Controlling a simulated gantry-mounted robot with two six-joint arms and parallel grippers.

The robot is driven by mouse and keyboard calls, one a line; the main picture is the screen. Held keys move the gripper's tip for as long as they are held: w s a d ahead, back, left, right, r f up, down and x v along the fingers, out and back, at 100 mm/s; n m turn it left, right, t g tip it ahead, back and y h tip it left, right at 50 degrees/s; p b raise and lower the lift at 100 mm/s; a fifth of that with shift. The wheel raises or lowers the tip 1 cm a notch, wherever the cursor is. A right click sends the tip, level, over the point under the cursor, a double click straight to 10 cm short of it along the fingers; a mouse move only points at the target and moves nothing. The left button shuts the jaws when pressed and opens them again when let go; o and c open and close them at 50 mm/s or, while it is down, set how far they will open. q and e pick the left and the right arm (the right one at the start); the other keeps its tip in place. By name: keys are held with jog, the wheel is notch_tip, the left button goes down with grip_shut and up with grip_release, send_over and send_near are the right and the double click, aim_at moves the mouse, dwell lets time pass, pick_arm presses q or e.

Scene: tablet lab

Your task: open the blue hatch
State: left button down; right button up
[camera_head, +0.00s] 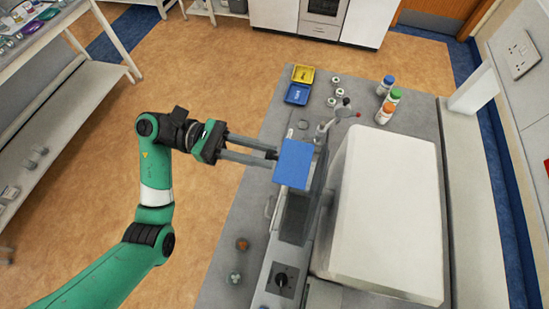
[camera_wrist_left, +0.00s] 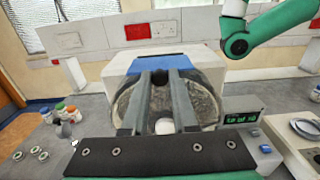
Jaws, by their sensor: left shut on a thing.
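The blue hatch (camera_head: 293,164) is a flat blue panel at the front of the white machine (camera_head: 385,210), above a dark trough. My left gripper (camera_head: 275,155) reaches in from the left and is shut on the hatch's left edge. In the left wrist view, the hatch (camera_wrist_left: 160,63) shows as a blue strip at the fingertips, with a rounded grey metallic interior behind the fingers. How the fingertips sit on the hatch is partly hidden. My right gripper is out of view; a green arm of mine shows at the upper right of the left wrist view.
Yellow (camera_head: 303,74) and blue (camera_head: 297,94) trays lie at the counter's far end. Capped bottles (camera_head: 386,86) stand behind the machine. A red-tipped lever (camera_head: 346,101) rises near the hatch. A black knob (camera_head: 281,281) is on the front panel.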

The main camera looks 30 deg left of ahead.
pick_arm(q)
jog(key=shift+b+v, duration=0.35)
jog(key=shift+v, duration=0.85)
jog(key=c, duration=0.7)
grip_release()
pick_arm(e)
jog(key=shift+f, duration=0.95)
pick_arm(q)
jog(key=b+v, duration=0.2)
jog(key=v, duration=0.9)
jog(key=shift+a+b, duration=0.25)
jog(key=shift+b, duration=0.1)
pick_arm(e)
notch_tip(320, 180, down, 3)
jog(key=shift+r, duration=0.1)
